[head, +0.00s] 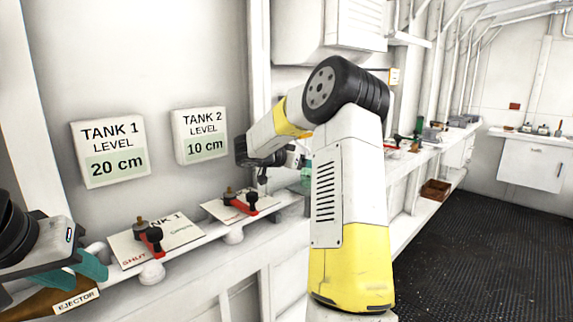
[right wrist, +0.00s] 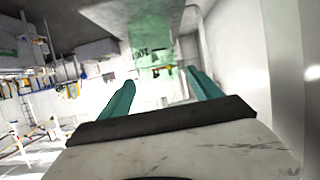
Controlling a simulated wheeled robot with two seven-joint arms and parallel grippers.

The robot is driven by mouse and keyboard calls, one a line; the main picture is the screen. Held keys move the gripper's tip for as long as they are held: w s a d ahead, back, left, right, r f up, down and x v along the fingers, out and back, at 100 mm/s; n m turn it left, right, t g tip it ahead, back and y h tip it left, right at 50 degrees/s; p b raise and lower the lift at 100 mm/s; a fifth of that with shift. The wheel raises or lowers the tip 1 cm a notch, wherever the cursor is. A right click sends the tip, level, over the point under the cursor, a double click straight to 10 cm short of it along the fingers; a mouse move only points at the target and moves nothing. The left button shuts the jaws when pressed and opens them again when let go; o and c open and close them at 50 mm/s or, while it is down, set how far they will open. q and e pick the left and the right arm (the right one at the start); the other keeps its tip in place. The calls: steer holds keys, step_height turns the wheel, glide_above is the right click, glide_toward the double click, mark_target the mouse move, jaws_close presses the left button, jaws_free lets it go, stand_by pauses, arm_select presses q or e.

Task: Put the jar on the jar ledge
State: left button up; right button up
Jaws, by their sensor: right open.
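A see-through green jar-like thing (right wrist: 150,52) with dark lettering shows beyond the fingers in the right wrist view; I cannot tell for sure that it is the jar. My right gripper (right wrist: 160,95) is open, with its two teal fingers apart and nothing clearly between them. In the head view my right arm hides most of that gripper, and a small green patch (head: 306,178) shows beside the arm. My left gripper (head: 84,270) is at the lower left, above a brown part labelled EJECTOR; its jaw gap is unclear. I cannot make out the jar ledge.
A narrow white shelf (head: 205,268) along the wall carries two plates with red-handled valves (head: 150,236) (head: 240,200). Signs for Tank 1 (head: 108,152) and Tank 2 (head: 200,136) hang above. A bench with small items (head: 440,128) continues beyond. Dark floor (head: 480,230) at right is clear.

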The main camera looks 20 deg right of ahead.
steer(key=v, duration=1)
steer(key=shift+s, duration=0.15)
steer(key=shift+a+r, duration=0.15)
